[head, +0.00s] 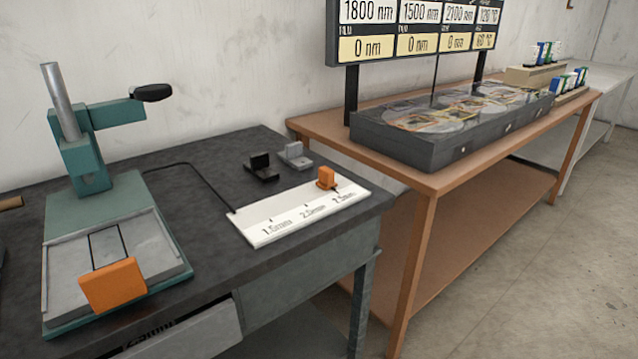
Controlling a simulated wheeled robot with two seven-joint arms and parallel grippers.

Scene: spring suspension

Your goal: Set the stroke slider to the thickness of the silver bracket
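The stroke slider is an orange knob (326,178) on a white scale strip (262,234) on the dark bench. The strip has three marks, which seem to read 1.5, 2.0 and 2.5 mm from left to right. The knob stands at the right-hand mark, the highest value. The silver bracket (296,157) is a small L-shaped piece behind the strip. A similar black bracket (261,168) stands just to its left. The bracket's thickness is too small to read here. Neither of my grippers is in view.
A green press (118,195) with a lever and an orange block (113,286) at its front stands on the left of the bench. A black cable runs from it to the strip. A brown table (425,184) with a display board (415,30) stands at right.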

